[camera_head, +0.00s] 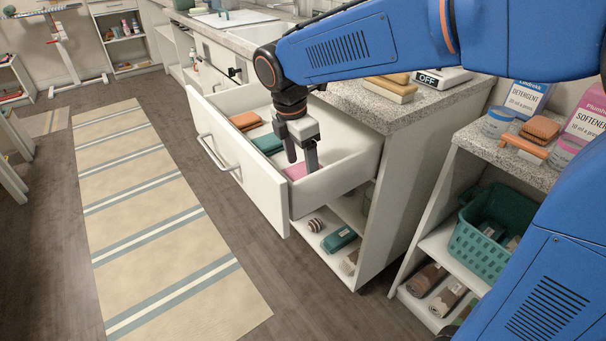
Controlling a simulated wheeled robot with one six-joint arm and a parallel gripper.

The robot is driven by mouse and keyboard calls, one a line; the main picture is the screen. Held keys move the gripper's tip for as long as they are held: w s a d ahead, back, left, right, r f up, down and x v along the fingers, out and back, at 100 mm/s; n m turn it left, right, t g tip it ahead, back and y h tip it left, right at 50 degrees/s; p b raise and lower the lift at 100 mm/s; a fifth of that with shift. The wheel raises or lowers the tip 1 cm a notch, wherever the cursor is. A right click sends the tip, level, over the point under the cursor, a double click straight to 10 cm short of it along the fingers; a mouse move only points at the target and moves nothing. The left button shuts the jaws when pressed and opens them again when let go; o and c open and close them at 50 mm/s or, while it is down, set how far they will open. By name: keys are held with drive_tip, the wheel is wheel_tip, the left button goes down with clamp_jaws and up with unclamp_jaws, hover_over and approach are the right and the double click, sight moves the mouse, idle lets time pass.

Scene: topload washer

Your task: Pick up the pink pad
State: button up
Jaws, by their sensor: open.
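The pink pad (296,171) lies on the floor of the pulled-out white drawer (248,178), toward its near end. Part of it is hidden by my gripper and by the drawer front. My gripper (301,162) points down into the drawer, with its fingers apart and just above or beside the pink pad; I cannot tell whether they touch it. Nothing shows between the fingers. A teal pad (268,144) and an orange-brown pad (245,121) lie in the same drawer, farther back and to the left.
The drawer walls and front close in around my gripper. The striped rug (150,220) is clear.

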sight(302, 169)
drive_tip(key=shift+d+f, duration=0.1)
drive_tip(key=shift+f, duration=0.45)
drive_tip(key=c, duration=1.1)
drive_tip(key=shift+r, duration=0.1)
wheel_tip(302, 169, up, 10)
